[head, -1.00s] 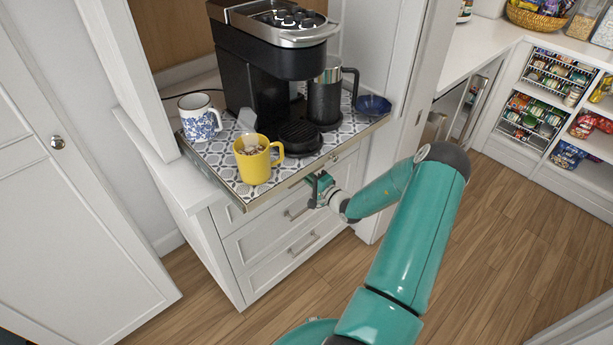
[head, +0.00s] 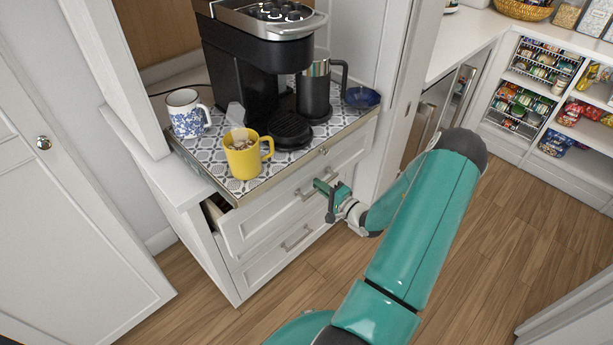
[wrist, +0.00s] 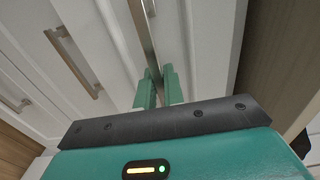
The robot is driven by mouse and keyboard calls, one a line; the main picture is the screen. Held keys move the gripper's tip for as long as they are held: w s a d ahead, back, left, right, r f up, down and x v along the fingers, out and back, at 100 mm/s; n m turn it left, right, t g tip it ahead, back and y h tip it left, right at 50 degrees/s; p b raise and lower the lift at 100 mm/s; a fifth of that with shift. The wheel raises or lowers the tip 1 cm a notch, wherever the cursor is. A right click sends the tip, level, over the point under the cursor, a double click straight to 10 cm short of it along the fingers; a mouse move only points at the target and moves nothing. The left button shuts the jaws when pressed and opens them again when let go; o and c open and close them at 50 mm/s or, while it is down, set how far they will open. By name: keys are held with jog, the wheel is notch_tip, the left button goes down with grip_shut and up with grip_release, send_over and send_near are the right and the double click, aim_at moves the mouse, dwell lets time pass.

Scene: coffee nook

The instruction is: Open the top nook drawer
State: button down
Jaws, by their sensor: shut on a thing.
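The top nook drawer (head: 252,222) is white and sits under the patterned coffee tray. It stands partly pulled out, with a dark gap showing along its left side. My gripper (head: 328,187) is shut on the drawer's metal handle (head: 304,192) at the right part of the front. In the wrist view, the fingers (wrist: 158,88) close around a long metal bar (wrist: 146,35). The drawer's inside is mostly hidden by the tray above.
A lower drawer handle (head: 296,238) is below. The tray holds a coffee machine (head: 245,65), a yellow mug (head: 243,158), a blue-patterned mug (head: 185,114) and a blue bowl (head: 362,97). The wood floor (head: 470,250) at right is clear.

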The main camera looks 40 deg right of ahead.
jog(key=s, duration=2.7)
jog(key=shift+s+d, duration=0.25)
jog(key=shift+d, duration=0.15)
jog(key=c, duration=1.5)
grip_release()
jog(key=s, duration=1.3)
jog(key=shift+s+d, duration=0.2)
jog(key=shift+s, duration=0.2)
